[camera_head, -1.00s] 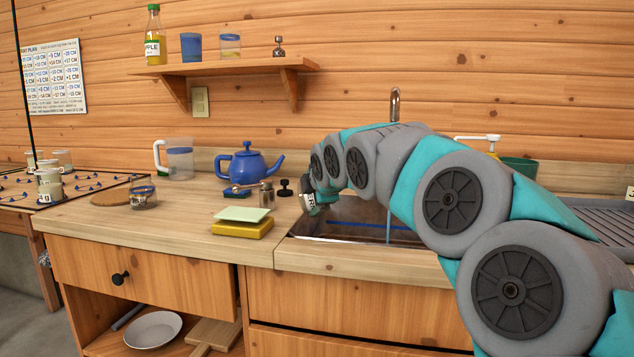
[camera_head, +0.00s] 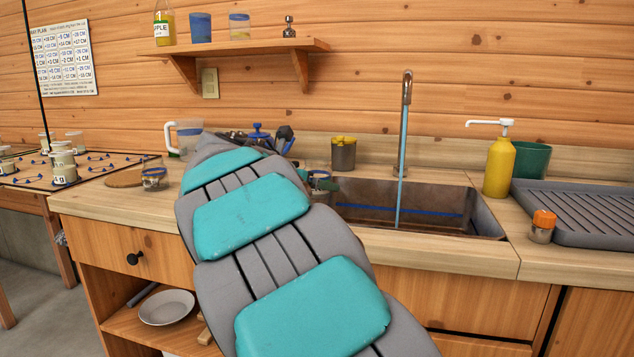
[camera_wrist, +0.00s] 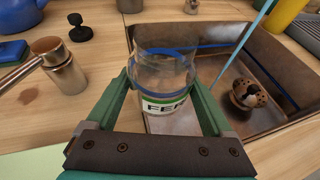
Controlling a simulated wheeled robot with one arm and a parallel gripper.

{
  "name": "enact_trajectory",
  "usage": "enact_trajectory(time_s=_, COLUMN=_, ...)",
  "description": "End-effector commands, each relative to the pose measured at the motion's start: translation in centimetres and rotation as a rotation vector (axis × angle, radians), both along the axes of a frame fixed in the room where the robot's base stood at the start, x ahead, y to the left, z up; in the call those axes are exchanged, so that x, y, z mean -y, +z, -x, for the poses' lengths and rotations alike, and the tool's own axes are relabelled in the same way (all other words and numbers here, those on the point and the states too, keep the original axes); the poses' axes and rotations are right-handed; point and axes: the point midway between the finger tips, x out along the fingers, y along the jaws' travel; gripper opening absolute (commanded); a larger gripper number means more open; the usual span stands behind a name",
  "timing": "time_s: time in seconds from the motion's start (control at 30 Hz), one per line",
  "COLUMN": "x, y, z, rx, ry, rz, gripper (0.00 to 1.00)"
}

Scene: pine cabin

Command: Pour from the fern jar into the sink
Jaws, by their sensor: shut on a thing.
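The fern jar (camera_wrist: 163,75) is clear glass with a blue band and a white and green label reading "FE…", partly cut off by my gripper. My gripper (camera_wrist: 162,92) is shut on it, a finger on each side. In the wrist view the jar is in front of the left edge of the sink (camera_wrist: 215,125). I cannot make out its contents well. In the head view my arm hides most of the jar, and my gripper (camera_head: 323,183) shows small at the left end of the sink (camera_head: 480,215).
A bluish stream (camera_head: 403,140) runs from the tap (camera_head: 407,85) into the sink. A yellow pump bottle (camera_head: 498,168) stands right of the sink.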

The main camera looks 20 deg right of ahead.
Motion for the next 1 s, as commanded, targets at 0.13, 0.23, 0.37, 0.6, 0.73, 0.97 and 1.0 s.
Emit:
enact_trajectory(time_s=0.13, x=0.0, y=0.1, z=0.0, rx=0.002, ry=0.001, rz=-0.002, gripper=0.21)
enact_trajectory(time_s=0.23, x=0.0, y=0.1, z=0.0, rx=0.002, ry=0.002, rz=-0.003, gripper=0.21)
enact_trajectory(time_s=0.37, x=-0.1, y=0.1, z=0.0, rx=0.003, ry=0.001, rz=-0.004, gripper=0.21)
enact_trajectory(time_s=0.6, x=-0.1, y=1.6, z=-0.1, rx=0.006, ry=0.004, rz=-0.006, gripper=0.21)
enact_trajectory(time_s=0.73, x=-0.1, y=2.7, z=-0.1, rx=0.005, ry=0.004, rz=-0.005, gripper=0.21)
enact_trajectory(time_s=0.97, x=-0.1, y=3.1, z=0.0, rx=0.002, ry=0.003, rz=-0.004, gripper=0.21)
enact_trajectory(time_s=1.0, x=-0.1, y=3.1, z=0.0, rx=0.003, ry=0.003, rz=-0.003, gripper=0.21)
